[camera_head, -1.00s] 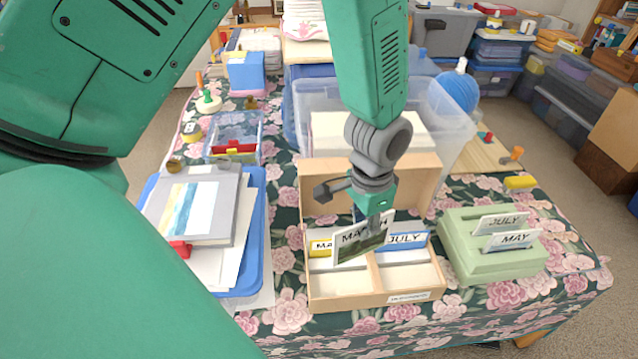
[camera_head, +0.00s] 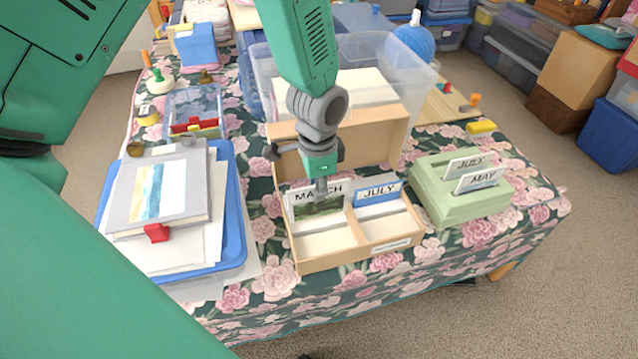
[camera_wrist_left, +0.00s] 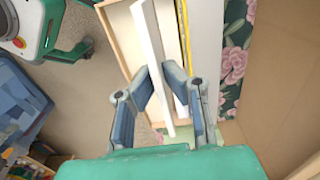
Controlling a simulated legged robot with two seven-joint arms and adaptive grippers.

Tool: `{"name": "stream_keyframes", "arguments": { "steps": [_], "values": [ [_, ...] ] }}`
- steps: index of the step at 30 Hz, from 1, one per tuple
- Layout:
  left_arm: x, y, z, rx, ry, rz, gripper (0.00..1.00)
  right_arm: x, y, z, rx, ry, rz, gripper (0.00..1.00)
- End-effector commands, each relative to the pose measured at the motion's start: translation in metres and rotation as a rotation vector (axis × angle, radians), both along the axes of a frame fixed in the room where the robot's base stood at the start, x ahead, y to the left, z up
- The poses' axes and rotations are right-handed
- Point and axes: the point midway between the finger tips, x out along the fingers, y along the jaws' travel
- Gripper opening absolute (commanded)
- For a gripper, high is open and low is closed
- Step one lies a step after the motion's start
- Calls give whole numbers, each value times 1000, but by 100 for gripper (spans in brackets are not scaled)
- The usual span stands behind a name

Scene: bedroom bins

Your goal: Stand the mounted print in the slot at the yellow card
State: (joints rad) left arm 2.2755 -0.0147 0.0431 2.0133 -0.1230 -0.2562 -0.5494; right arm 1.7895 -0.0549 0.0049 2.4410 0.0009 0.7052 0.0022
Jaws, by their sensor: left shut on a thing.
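The mounted print (camera_head: 316,209) has MARCH above a landscape picture. It is upright in the left compartment of the cardboard-coloured box (camera_head: 318,264); whether its lower edge touches the floor is unclear. My left gripper (camera_head: 320,188) is shut on its top edge from above. In the left wrist view, the print (camera_wrist_left: 152,38) shows edge-on between the fingers (camera_wrist_left: 168,98). The yellow card (camera_wrist_left: 184,28) shows there as a thin strip beside the print, apart from it; in the head view the print and gripper hide it. My right gripper is out of view.
A blue JULY card (camera_head: 377,198) stands in the right compartment. A green holder (camera_head: 455,203) with JULY and MAY cards is right of the box. A blue tray (camera_head: 232,240) with papers is left. A clear bin (camera_head: 415,85) stands behind the box's raised back.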

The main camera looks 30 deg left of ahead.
Motion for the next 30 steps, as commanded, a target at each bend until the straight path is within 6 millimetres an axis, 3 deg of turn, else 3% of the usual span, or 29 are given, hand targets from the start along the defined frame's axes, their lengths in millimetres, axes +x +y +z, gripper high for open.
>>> {"name": "stream_keyframes", "arguments": {
  "steps": [12,30],
  "values": [
    [0,0,-37,-1,-1,0,0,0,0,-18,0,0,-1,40],
    [0,-1,-41,1,-2,1,0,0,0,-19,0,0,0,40]
  ]
}}
